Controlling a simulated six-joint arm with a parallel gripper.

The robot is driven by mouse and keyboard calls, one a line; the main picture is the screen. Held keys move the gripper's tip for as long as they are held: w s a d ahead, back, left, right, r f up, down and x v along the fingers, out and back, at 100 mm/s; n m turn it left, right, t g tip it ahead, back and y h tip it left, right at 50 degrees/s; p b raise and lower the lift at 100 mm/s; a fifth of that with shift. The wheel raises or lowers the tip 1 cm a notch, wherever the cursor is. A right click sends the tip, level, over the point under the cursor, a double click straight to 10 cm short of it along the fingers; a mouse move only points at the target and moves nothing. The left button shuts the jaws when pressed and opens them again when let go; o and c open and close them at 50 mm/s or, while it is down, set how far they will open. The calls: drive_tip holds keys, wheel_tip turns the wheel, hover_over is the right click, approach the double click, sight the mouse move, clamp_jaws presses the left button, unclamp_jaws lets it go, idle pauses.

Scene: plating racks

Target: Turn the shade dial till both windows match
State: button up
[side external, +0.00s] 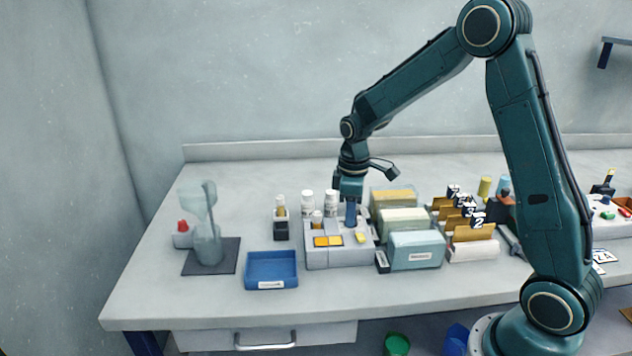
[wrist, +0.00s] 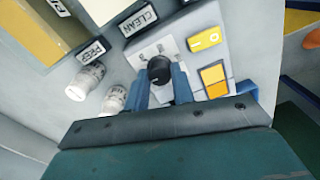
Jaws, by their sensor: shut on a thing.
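The grey dial box (side external: 340,260) stands on the bench. Its two windows (side external: 328,241) sit side by side on the sloped front and also show in the wrist view (wrist: 215,81). Both are orange-yellow; I cannot tell for sure whether their shades are equal. The black round shade dial (wrist: 160,66) is on a light plate with small marks. My gripper (side external: 351,217) points down at the box, with its blue fingers on either side of the dial. It is shut on the dial. In the side view the dial is hidden by the fingers.
A yellow switch (wrist: 205,39) is beside the dial. White-capped bottles (side external: 307,203) stand behind the box. A blue tray (side external: 271,270) is to its left, pale boxes (side external: 415,250) close to its right. A glass-like vessel (side external: 207,240) stands on a dark mat farther left.

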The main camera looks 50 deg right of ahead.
drive_tip(key=shift+m, duration=0.4)
drive_tip(key=m, duration=1.1)
drive_tip(key=shift+w, duration=0.1)
drive_tip(key=shift+r, duration=0.1)
drive_tip(key=o, duration=1)
wheel_tip(320, 180, up, 14)
drive_tip(key=shift+f, duration=0.15)
idle(0.4)
